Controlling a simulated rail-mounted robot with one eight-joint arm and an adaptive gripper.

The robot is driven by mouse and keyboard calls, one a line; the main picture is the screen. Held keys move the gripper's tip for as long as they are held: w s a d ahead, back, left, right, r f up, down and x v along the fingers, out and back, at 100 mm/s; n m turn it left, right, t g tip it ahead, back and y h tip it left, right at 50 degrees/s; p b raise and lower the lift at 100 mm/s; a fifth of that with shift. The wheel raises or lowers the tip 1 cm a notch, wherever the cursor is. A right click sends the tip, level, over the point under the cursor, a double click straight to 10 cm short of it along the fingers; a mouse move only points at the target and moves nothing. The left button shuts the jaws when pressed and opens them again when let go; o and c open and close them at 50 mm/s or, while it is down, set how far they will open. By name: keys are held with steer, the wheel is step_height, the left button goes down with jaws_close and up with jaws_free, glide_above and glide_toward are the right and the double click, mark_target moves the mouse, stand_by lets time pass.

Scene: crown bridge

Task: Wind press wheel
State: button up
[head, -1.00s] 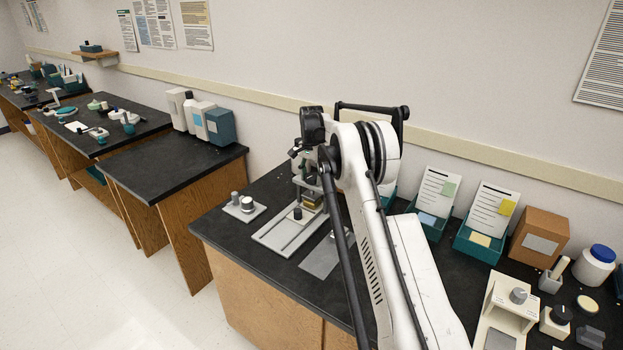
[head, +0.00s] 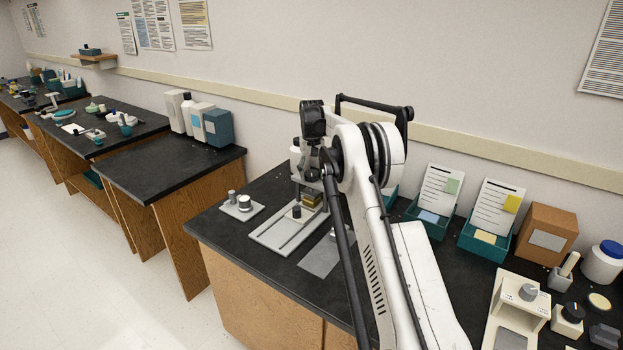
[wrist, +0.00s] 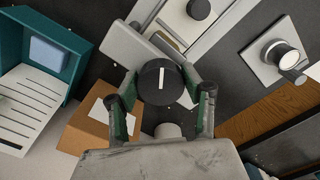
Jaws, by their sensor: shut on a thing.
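The press wheel (wrist: 160,82) is a round black knob with a white line mark, on top of the grey press frame in the wrist view. My gripper (wrist: 161,88) is around it from above, with one finger on each side, shut on it. The wheel's white line points nearly straight up and down in that picture. In the head view the press (head: 309,199), with a dark and brass-coloured block low between its posts, stands on a pale base plate (head: 272,238). My arm hides its right side and much of its top there.
A small plate with two metal knobs (head: 242,208) lies left of the press. A cardboard box (head: 545,234), teal trays (head: 484,243) and a blue-lidded jar (head: 603,262) stand to the right. The black bench's left edge is close to the press, with an open gap beyond.

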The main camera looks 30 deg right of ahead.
mark_target(313, 173)
steer(key=n+b, duration=0.1)
steer(key=n, duration=0.4)
steer(key=shift+d+n, duration=0.1)
steer(key=shift+n, duration=0.2)
steer(key=n+b, duration=0.1)
steer(key=n, duration=0.4)
steer(key=shift+w+d+n, duration=0.1)
steer(key=shift+n, duration=0.3)
steer(key=o, duration=1.1)
steer(key=shift+o, duration=0.2)
steer(key=shift+r, duration=0.15)
step_height(313, 173, up, 12)
